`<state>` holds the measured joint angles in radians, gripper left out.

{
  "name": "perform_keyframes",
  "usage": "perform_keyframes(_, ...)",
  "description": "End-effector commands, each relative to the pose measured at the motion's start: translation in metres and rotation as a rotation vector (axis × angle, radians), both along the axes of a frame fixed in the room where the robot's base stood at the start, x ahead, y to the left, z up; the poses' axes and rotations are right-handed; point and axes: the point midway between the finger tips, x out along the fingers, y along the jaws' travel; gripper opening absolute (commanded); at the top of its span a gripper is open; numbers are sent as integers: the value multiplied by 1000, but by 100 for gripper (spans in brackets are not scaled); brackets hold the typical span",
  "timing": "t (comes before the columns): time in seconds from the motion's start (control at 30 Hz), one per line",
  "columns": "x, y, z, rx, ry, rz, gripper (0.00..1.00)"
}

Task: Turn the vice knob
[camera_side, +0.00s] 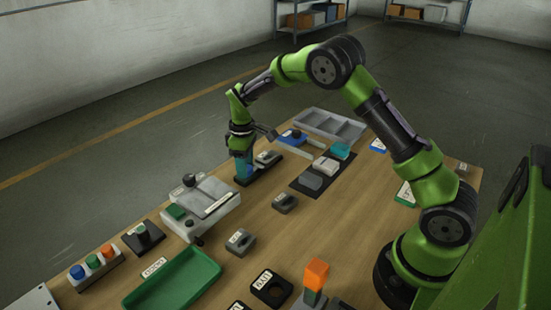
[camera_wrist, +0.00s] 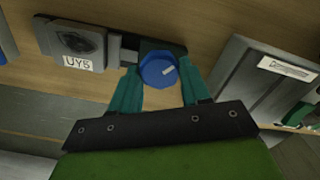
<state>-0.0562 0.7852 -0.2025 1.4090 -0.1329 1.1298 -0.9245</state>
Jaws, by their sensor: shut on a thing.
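The vice shows in the wrist view as a dark bar with a grey block (camera_wrist: 80,42) labelled UY5 at its left. A round blue knob (camera_wrist: 158,70) with a small white mark sits at its right end. My gripper (camera_wrist: 160,78) has its teal fingers on either side of the knob, shut on it. In the side view my gripper (camera_side: 243,165) reaches down at the left end of the vice, whose grey block (camera_side: 268,157) lies to its right. The knob is largely hidden by the fingers there.
A grey machine block (camera_side: 202,207) with a black knob stands close to the left of my gripper. Behind lie a blue-topped part (camera_side: 291,136) and a grey divided tray (camera_side: 330,126). A green tray (camera_side: 172,281) is in front.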

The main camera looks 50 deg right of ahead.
Motion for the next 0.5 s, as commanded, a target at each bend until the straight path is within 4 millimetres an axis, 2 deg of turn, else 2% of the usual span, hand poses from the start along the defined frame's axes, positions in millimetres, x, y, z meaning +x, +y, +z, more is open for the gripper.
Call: perform_keyframes(0.5, -1, 0, 1, 0, 2, -496, 16)
